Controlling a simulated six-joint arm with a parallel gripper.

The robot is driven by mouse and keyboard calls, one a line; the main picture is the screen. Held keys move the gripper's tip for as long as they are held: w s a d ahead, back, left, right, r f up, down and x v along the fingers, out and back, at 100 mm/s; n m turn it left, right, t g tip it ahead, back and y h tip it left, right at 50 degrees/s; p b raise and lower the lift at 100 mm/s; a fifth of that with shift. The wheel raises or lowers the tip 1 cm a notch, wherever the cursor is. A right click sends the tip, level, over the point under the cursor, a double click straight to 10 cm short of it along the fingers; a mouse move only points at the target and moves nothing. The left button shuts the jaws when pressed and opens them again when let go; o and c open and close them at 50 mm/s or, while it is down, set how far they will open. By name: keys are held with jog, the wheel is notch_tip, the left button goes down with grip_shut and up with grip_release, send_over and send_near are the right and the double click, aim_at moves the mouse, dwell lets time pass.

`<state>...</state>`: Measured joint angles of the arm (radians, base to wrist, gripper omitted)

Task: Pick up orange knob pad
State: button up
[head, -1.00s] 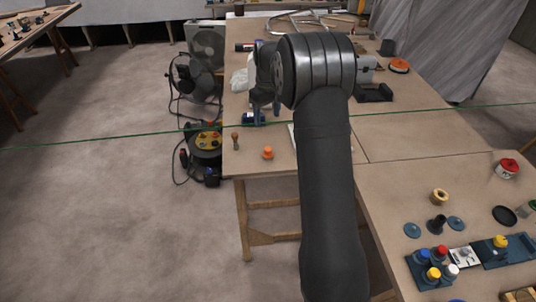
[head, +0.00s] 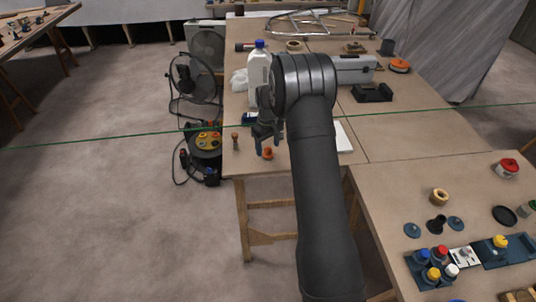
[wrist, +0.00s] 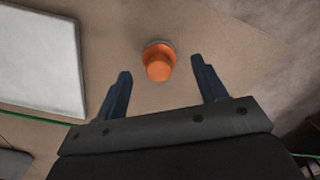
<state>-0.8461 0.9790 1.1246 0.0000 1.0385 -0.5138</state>
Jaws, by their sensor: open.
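The orange knob pad (head: 268,154) stands near the front left corner of the far table. In the wrist view the orange knob pad (wrist: 159,62) shows its round knob on a wider, greyish-edged base. My gripper (head: 268,150) is open and empty. In the wrist view the pad lies just beyond and between the two fingertips of my gripper (wrist: 160,75), with a gap to each finger. In the head view one finger partly covers the pad; I cannot tell the exact height between them.
A small brown wooden-looking peg (head: 235,141) stands left of the pad. A white flat panel (wrist: 38,58) lies beside it, and a white bottle (head: 258,75) stands behind. The table edge is close, with a cable reel (head: 206,142) on the floor beyond it.

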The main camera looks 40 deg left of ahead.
aim_at(268, 148)
notch_tip(268, 148, down, 3)
jog(key=shift+f, duration=0.15)
jog(key=c, duration=1.1)
jog(key=shift+o, duration=0.2)
jog(key=shift+w+r, duration=0.1)
jog(key=shift+r, duration=0.1)
